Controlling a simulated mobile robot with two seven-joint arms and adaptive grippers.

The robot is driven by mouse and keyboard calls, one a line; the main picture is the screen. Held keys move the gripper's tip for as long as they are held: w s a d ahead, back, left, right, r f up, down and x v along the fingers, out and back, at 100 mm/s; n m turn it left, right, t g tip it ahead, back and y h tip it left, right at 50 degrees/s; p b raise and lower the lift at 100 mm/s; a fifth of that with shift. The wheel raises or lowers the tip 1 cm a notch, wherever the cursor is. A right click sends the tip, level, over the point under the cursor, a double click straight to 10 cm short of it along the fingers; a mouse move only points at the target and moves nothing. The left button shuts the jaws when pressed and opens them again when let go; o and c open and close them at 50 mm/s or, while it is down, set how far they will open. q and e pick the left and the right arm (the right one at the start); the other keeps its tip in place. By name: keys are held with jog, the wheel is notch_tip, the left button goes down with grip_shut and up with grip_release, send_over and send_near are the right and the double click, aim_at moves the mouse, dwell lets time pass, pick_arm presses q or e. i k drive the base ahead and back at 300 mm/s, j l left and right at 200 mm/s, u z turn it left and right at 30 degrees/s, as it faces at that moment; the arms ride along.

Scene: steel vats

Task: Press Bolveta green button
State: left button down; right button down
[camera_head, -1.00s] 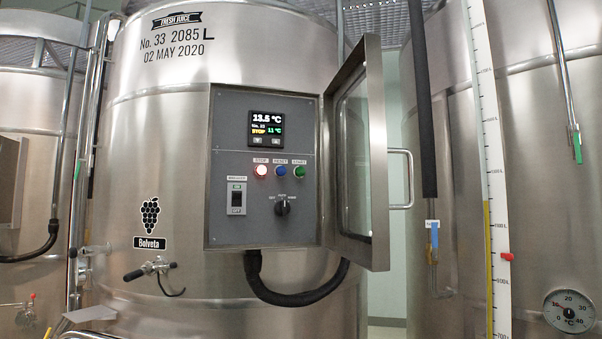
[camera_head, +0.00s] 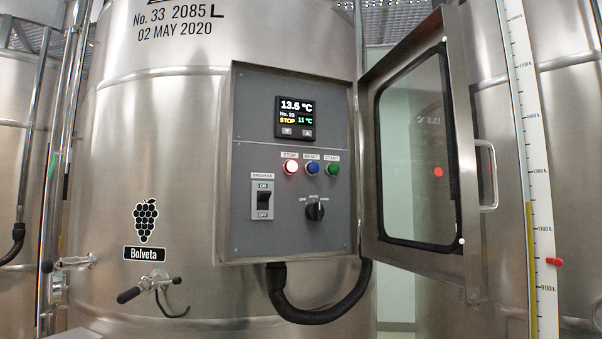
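The steel vat (camera_head: 120,110) carries a grape picture and a "Bolveta" label (camera_head: 144,254). On its front is a grey control box (camera_head: 345,215) with its glazed door (camera_head: 455,262) standing open to the right. The display (camera_head: 296,117) reads 13.5 °C, No. 33, STOP, 11 °C. Neither gripper shows.
A breaker switch (camera_head: 264,200) and a black rotary knob (camera_head: 315,211) sit below the buttons. A black cable (camera_head: 318,315) loops under the box. A valve handle (camera_head: 130,295) juts out at lower left. The space before the panel is clear.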

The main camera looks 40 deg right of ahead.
aim_at(333, 168)
jog(key=i+j, duration=0.15)
jog(key=i, duration=0.2)
jog(key=i+j, duration=0.2)
jog(key=i, duration=0.2)
jog(key=z, duration=1.2)
